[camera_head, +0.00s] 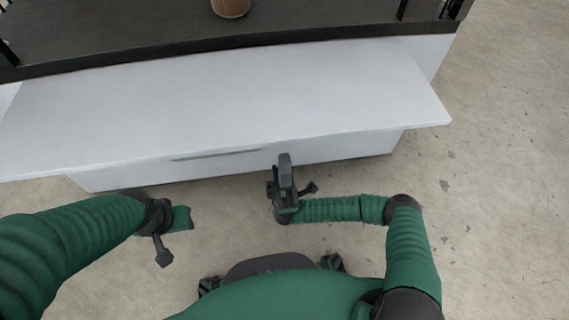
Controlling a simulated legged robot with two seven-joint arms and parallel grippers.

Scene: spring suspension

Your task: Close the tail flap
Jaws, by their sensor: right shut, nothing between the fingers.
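The tail flap (230,95) is a broad light-grey panel that lies folded down, about level, in front of a dark bed. A thin slot or handle line (217,155) runs along its near edge. My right gripper (286,165) is shut and empty at the near edge of the flap, right of the slot; whether it touches the flap I cannot tell. My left gripper (176,232) is low at the left, below the near edge and apart from the flap; the view does not show its fingers clearly.
The dark bed (330,20) behind the flap carries a brown cylindrical object (230,7) and dark rails at both ends. A light body panel (340,148) shows below the flap. The concrete floor (490,220) is clear on the right.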

